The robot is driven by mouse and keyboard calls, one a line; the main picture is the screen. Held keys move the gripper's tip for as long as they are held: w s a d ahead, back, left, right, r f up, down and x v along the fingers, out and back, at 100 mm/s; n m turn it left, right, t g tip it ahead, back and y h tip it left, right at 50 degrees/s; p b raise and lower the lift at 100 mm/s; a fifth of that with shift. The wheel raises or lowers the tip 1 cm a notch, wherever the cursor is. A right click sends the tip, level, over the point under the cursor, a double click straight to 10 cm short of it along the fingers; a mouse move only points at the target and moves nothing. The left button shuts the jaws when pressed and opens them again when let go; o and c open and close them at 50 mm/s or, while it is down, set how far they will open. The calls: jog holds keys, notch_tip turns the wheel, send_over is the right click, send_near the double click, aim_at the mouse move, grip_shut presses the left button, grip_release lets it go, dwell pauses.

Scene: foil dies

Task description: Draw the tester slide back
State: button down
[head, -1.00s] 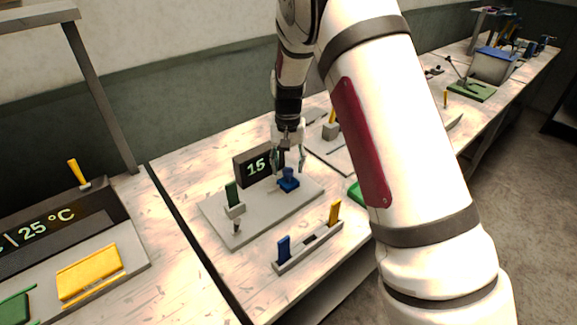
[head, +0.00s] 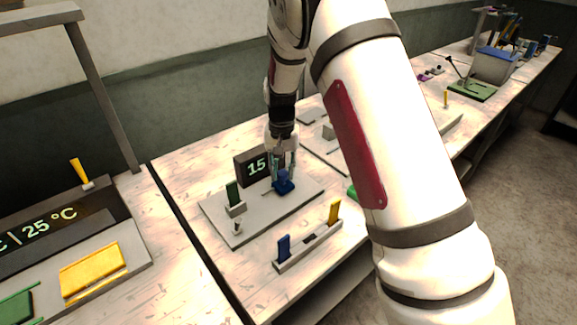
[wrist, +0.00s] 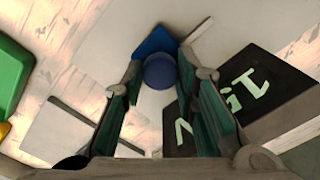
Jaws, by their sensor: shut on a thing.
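A green upright piece in a grey holder (head: 234,198) and a small metal post (head: 238,226) stand at the plate's left.
A grey rack (head: 308,246) with a blue and a yellow piece lies in front of the tester. At left is a 25 °C station with a yellow plate (head: 92,270). My arm hides part of the bench to the right.

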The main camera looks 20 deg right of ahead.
jog(key=a, duration=0.1)
jog(key=s+a, duration=0.1)
jog(key=a, duration=0.1)
jog(key=s+a, duration=0.1)
jog(key=a, duration=0.1)
jog(key=shift+s+a+p, duration=0.1)
jog(key=shift+a+p, duration=0.1)
jog(key=shift+p, duration=0.15)
jog(key=c, duration=1.2)
grip_release()
jog(key=shift+a, duration=0.15)
jog(key=shift+c, duration=0.2)
jog(key=shift+r, duration=0.25)
notch_tip(320, 180, up, 12)
jog(key=shift+f, duration=0.2)
jog(key=shift+r, duration=0.1)
